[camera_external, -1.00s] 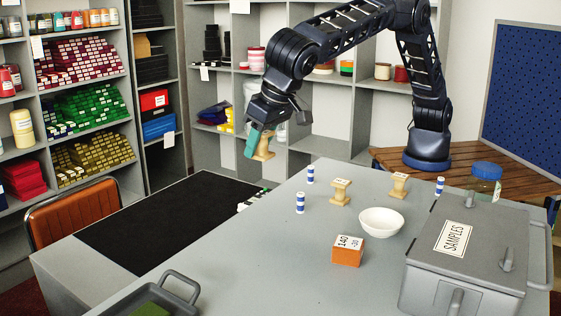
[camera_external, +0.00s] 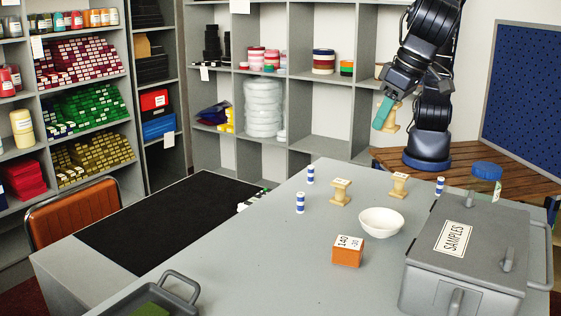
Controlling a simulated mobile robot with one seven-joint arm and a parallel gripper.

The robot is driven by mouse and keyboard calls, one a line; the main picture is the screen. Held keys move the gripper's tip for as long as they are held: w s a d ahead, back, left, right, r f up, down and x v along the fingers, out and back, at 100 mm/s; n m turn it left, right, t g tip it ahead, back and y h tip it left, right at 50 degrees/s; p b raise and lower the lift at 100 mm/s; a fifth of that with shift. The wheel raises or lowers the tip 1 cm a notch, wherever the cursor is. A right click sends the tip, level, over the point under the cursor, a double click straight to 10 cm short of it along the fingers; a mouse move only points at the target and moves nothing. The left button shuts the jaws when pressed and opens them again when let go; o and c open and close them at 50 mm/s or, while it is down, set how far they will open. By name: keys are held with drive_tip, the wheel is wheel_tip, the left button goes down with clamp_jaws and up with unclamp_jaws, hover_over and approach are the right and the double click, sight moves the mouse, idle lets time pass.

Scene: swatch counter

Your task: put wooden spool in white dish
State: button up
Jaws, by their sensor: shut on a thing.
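My gripper (camera_external: 388,112), with teal fingers, is shut on a wooden spool (camera_external: 393,119) and holds it in the air, tilted, in front of my arm's base. The white dish (camera_external: 380,222) sits on the grey counter, below and a little left of the gripper, and looks empty. Two more wooden spools stand upright on the counter behind the dish, one at left (camera_external: 340,192) and one at right (camera_external: 398,184). The far finger is partly hidden by the spool and the near finger.
An orange box (camera_external: 346,256) stands in front of the dish. A grey SAMPLES case (camera_external: 468,250) and a blue-lidded jar (camera_external: 485,178) are at right. Blue-and-white rolls (camera_external: 300,203) stand on the counter.

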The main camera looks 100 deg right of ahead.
drive_tip(key=s, duration=0.5)
hover_over(394, 222)
wheel_tip(394, 222, down, 20)
drive_tip(key=shift+r, duration=0.2)
drive_tip(key=shift+f, duration=0.5)
drive_tip(key=o, duration=1)
drive_tip(key=shift+r, duration=0.1)
drive_tip(key=shift+r, duration=0.3)
drive_tip(key=v, duration=1.2)
drive_tip(key=shift+r, duration=0.15)
